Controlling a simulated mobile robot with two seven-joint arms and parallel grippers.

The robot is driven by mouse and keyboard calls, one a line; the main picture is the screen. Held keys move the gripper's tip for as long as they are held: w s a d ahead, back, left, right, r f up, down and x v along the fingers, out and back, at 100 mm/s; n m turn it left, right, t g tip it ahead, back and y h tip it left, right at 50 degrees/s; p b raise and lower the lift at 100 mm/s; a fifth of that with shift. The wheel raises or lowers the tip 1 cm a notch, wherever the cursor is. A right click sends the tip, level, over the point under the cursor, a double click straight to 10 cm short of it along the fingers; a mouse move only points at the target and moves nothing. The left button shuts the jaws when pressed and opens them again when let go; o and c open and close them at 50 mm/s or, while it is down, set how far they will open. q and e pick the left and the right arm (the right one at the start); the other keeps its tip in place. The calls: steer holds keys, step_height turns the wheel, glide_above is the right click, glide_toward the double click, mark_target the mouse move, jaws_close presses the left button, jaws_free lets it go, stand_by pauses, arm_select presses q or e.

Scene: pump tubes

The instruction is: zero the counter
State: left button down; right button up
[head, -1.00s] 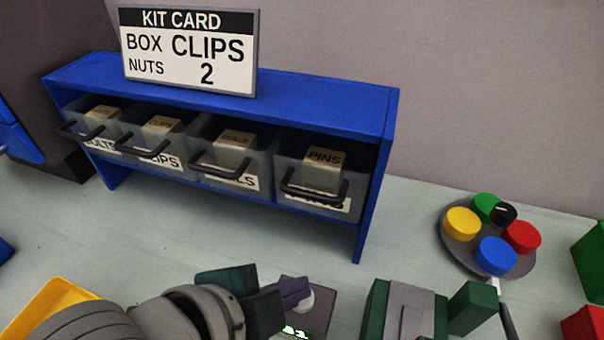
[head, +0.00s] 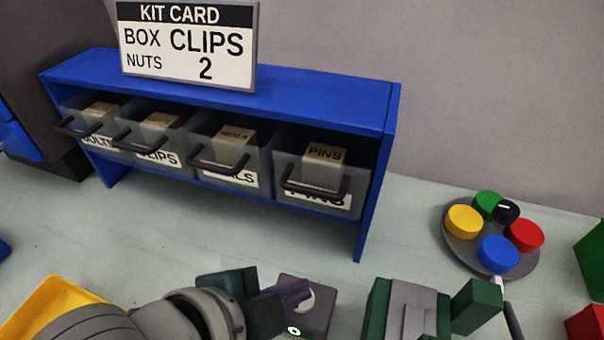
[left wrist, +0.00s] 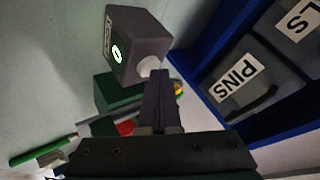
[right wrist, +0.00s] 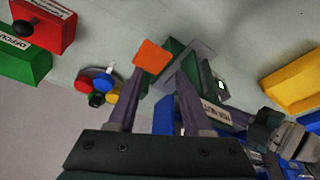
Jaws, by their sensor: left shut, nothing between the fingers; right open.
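The counter (head: 318,296) is a small dark grey box at the bottom middle of the head view. It shows larger in the left wrist view (left wrist: 150,35), where its lit green-white display (left wrist: 117,54) reads 0. A pale round button (left wrist: 148,66) sticks out of one side. My left gripper (left wrist: 160,75) is shut and empty, its fingertips at or very near the button; I cannot tell whether they touch. It also shows in the head view (head: 298,288). My right gripper (right wrist: 158,82) is open in its wrist view, with nothing gripped between its fingers.
A green-and-grey fixture (head: 408,305) stands right of the counter. A blue rack (head: 390,130) with labelled bins and a kit card (head: 188,45) stands behind. A round plate (head: 462,252) with coloured discs lies right. A yellow tray (head: 45,290) is at left.

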arm_select(q)
steer(key=shift+r+p, duration=1)
steer(key=shift+p, duration=0.15)
arm_select(e)
steer(key=shift+r, duration=1.1)
arm_select(q)
steer(key=shift+r, duration=0.1)
arm_select(e)
steer(key=shift+r, duration=0.1)
arm_select(q)
step_height(320, 180, up, 5)
steer(key=p, duration=0.5)
arm_select(e)
step_height(320, 180, up, 5)
arm_select(q)
steer(key=shift+s, duration=0.1)
